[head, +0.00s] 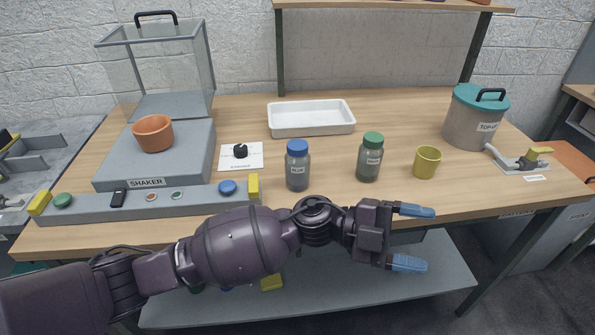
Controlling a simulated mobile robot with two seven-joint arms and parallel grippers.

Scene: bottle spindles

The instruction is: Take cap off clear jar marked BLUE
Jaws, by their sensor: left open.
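The clear jar marked BLUE (298,172) stands upright on the table, left of the middle. Its blue cap (297,148) sits on top. A second clear jar (369,164) with a green cap (373,140) stands to its right; its label is too small to read. My left gripper (410,238) is open and empty, past the table's front edge, to the right of and nearer than the BLUE jar. Its two blue fingertips point right, apart from both jars. My right gripper is not in view.
A white tray (312,131) lies behind the jars. A yellow cup (427,162) stands to the right, with a grey teal-lidded bin (474,125) beyond. The shaker (148,170) with an orange pot (153,133) fills the left. A black knob (240,151) sits on a white card.

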